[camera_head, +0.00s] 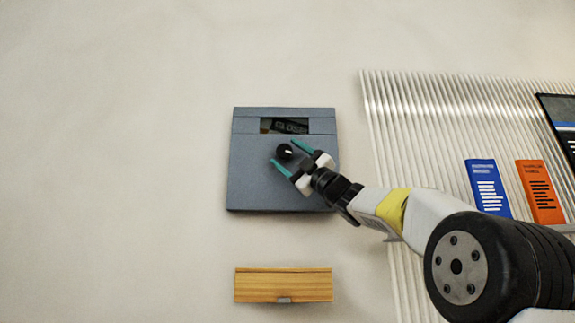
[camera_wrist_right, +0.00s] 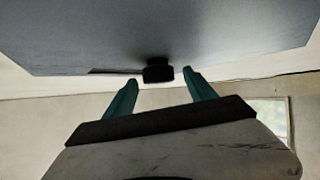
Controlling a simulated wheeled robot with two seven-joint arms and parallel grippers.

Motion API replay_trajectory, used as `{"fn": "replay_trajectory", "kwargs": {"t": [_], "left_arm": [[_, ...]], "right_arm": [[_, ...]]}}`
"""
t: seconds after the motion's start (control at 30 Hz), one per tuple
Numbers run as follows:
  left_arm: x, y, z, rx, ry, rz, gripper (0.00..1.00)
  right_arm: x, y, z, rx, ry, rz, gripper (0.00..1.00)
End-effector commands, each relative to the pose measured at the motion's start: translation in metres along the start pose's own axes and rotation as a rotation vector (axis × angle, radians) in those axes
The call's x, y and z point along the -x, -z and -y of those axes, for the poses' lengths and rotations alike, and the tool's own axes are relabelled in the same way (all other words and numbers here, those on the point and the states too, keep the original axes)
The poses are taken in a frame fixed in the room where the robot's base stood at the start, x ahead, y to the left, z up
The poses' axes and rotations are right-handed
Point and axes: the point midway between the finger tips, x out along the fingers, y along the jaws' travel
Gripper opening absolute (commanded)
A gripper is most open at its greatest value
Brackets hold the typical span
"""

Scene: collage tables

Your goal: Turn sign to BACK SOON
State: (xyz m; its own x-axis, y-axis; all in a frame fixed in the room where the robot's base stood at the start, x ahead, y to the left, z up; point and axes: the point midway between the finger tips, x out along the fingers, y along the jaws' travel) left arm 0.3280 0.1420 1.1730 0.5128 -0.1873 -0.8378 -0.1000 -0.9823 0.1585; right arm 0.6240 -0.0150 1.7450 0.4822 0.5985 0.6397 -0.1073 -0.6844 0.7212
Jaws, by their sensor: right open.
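The sign is a grey-blue panel (camera_head: 245,180) on the pale wall. Its dark window (camera_head: 284,126) near the top shows partly visible lettering that I cannot read surely. A round black knob (camera_head: 284,151) sits below the window. My right gripper (camera_head: 284,155) is open, its two teal fingers on either side of the knob or just short of it. In the right wrist view the knob (camera_wrist_right: 158,71) shows between and slightly beyond the fingertips (camera_wrist_right: 160,78), with gaps on both sides. The panel's underside face (camera_wrist_right: 230,35) fills the top of that view. My left gripper is not in view.
A wooden ledge (camera_head: 283,286) is fixed to the wall below the panel. To the right, a ribbed white panel (camera_head: 415,120) carries a blue booklet (camera_head: 487,188) and an orange booklet (camera_head: 540,191). A dark framed board (camera_head: 560,120) is at the right edge. The wall at left is clear.

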Motion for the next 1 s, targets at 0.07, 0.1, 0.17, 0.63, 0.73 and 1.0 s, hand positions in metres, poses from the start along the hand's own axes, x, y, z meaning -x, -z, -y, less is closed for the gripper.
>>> {"fn": "replay_trajectory", "kwargs": {"t": [0.07, 0.1, 0.17, 0.63, 0.73, 1.0], "left_arm": [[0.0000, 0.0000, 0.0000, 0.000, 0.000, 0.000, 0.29], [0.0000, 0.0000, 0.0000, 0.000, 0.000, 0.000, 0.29], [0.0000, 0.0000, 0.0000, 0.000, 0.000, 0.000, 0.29], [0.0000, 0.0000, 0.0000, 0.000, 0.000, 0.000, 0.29], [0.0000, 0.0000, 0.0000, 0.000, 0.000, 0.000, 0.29], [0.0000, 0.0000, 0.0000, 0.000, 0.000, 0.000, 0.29]], "right_arm": [[0.0001, 0.0001, 0.0000, 0.000, 0.000, 0.000, 0.64], [0.0002, 0.0002, 0.0000, 0.000, 0.000, 0.000, 0.57], [0.0002, 0.0001, -0.0001, 0.000, 0.000, 0.000, 0.45], [0.0003, 0.0005, 0.0011, -0.012, -0.020, 0.002, 0.02], [0.0001, 0.0007, 0.0022, -0.031, -0.050, 0.005, 0.02], [-0.0011, 0.0018, 0.0069, -0.122, -0.210, 0.025, 0.02]]}}
